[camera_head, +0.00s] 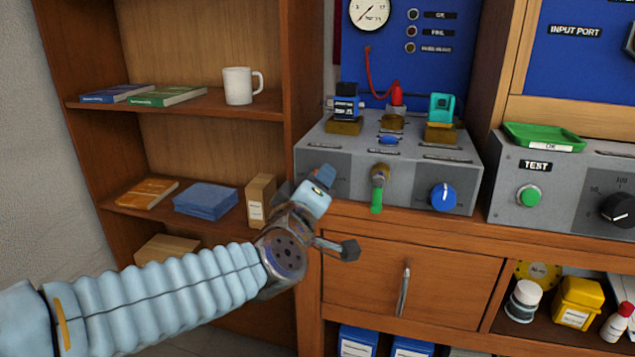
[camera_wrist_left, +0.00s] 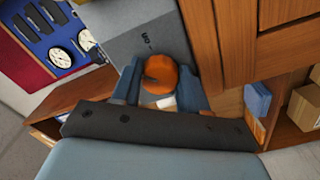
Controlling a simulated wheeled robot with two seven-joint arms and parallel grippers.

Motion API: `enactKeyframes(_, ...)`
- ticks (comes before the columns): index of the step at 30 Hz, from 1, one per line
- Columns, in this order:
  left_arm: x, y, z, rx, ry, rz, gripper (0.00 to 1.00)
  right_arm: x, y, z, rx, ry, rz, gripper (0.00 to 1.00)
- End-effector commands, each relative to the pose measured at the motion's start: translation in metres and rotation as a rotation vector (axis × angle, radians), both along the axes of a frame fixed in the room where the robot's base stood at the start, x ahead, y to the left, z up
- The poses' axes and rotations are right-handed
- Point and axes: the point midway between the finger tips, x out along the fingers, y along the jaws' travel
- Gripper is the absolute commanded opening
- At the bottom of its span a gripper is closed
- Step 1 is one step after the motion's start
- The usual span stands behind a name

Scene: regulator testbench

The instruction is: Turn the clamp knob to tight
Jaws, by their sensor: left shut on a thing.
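The orange round clamp knob (camera_wrist_left: 160,74) shows in the left wrist view, against the grey face of the test box (camera_wrist_left: 152,40). My left gripper (camera_wrist_left: 159,92) has one finger on each side of it and is shut on it. In the head view my left gripper (camera_head: 322,182) is at the left part of the front of the grey test box (camera_head: 410,180), and my gripper hides the knob there. The knob's pointing direction is hard to tell. My right gripper is not in view.
A green-tipped lever (camera_head: 378,185) and a blue knob (camera_head: 444,196) are on the same front, right of my gripper. A drawer with a metal handle (camera_head: 403,290) is below. A shelf with a mug (camera_head: 238,86), books and boxes stands left.

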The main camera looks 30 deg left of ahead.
Motion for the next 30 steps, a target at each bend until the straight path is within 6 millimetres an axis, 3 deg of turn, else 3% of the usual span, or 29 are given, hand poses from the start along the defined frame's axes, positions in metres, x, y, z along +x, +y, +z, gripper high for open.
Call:
enactKeyframes(18,-0.0002,0.0003,-0.0032,0.544,0.137,-0.003,0.13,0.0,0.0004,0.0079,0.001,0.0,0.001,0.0)
enactKeyframes(30,-0.0004,0.0004,-0.0034,0.747,0.185,-0.003,0.13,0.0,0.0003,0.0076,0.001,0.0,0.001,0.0)
